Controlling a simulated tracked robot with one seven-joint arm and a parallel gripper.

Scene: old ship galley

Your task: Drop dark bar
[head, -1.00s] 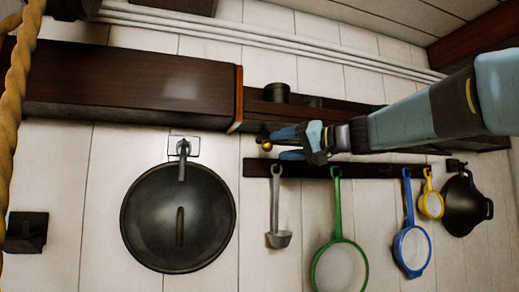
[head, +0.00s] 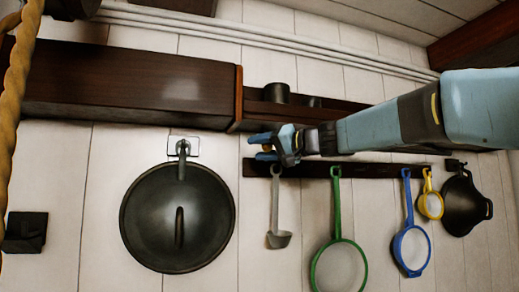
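A long dark bar (head: 310,171) runs along the plank wall, with a ladle and strainers hanging along it. I cannot tell whether this is the task's bar, and no loose dark bar shows clearly. My gripper (head: 262,147) is in front of the wall, just above the left end of this bar and below the dark shelf. Its blue fingers point left and look a little apart. What is between them is too small and dark to make out, so I cannot tell whether they hold anything.
A dark round lid or pan (head: 150,215) hangs left of my gripper. A ladle (head: 277,238), green strainer (head: 338,265), blue strainer (head: 411,248), yellow strainer (head: 430,205) and wok (head: 463,205) hang to the right. A dark pot (head: 276,93) stands on the shelf (head: 345,113) above.

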